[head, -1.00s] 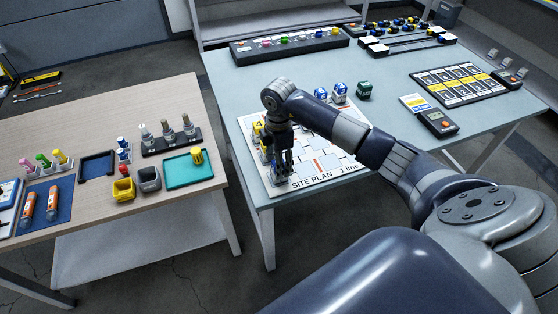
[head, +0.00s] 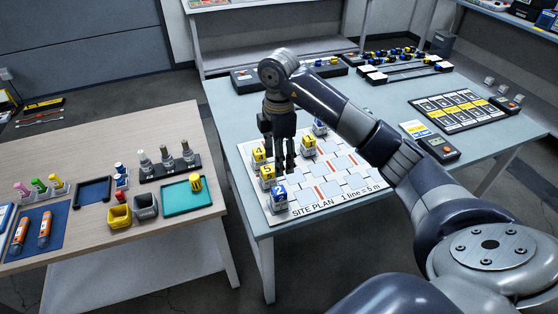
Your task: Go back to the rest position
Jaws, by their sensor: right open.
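My right gripper (head: 284,160) points down above the site plan board (head: 345,187) on the blue-grey table, with its fingers apart and nothing seen between them. Yellow-topped numbered blocks, 4 (head: 258,157), 5 (head: 267,173) and 1 (head: 308,146), stand on the board around the gripper. A blue-topped block (head: 279,197) stands at the board's near left corner, below the fingers in the picture and apart from them. My left gripper is not in view.
A wooden table (head: 120,238) at the left holds small bins, trays and bottles. On the blue-grey table, a black and yellow card mat (head: 460,111) and a handheld meter (head: 438,148) lie right of my arm. A dark rack (head: 326,66) stands at the back.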

